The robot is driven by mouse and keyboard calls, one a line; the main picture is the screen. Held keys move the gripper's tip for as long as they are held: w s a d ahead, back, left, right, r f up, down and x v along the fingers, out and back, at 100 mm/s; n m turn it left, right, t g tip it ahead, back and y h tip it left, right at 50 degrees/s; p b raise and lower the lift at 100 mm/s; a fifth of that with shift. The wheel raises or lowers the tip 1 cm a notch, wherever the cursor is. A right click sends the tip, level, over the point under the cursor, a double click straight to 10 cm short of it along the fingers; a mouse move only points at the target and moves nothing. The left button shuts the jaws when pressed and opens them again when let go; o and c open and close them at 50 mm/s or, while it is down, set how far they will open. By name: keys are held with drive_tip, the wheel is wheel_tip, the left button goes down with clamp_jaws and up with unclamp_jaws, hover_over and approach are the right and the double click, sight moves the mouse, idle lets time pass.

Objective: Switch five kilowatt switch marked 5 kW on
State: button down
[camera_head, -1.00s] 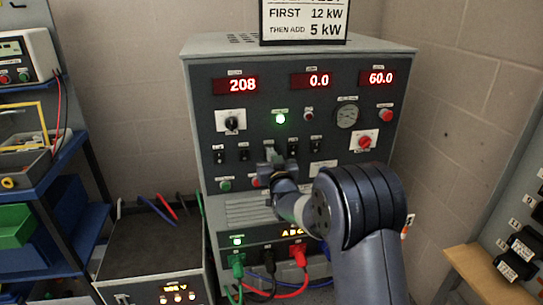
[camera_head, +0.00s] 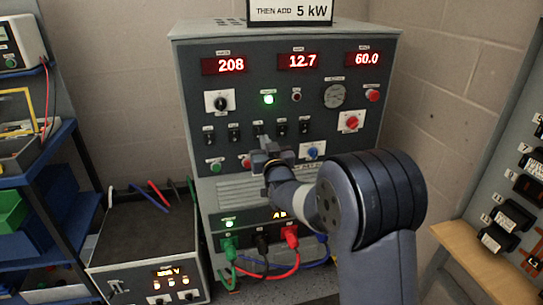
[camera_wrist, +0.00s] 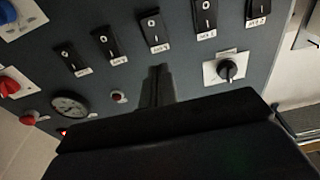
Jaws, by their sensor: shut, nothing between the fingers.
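A row of several black rocker switches (camera_head: 234,134) runs across the grey load bank panel (camera_head: 205,110); the labels are too small to read, so I cannot tell which is marked 5 kW. My gripper (camera_head: 262,155) is in front of the panel just below the middle of the row. In the wrist view the closed fingertips (camera_wrist: 158,72) point towards the middle switch (camera_wrist: 153,32), with a gap in the picture between them. Other O/I switches flank it, two on each side. The gripper is shut and empty.
Red displays read 208, 12.7 (camera_head: 298,61) and 60.0. A green lamp (camera_head: 268,99) is lit. A sign (camera_head: 290,11) on top reads "THEN ADD 5 kW". Green, black and red plugs (camera_head: 290,235) with cables are below. A blue shelf (camera_head: 40,165) stands left.

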drive_tip(key=s+d+r, duration=0.1)
drive_tip(key=s+d, duration=0.1)
drive_tip(key=s, duration=0.5)
drive_tip(key=shift+w, duration=0.15)
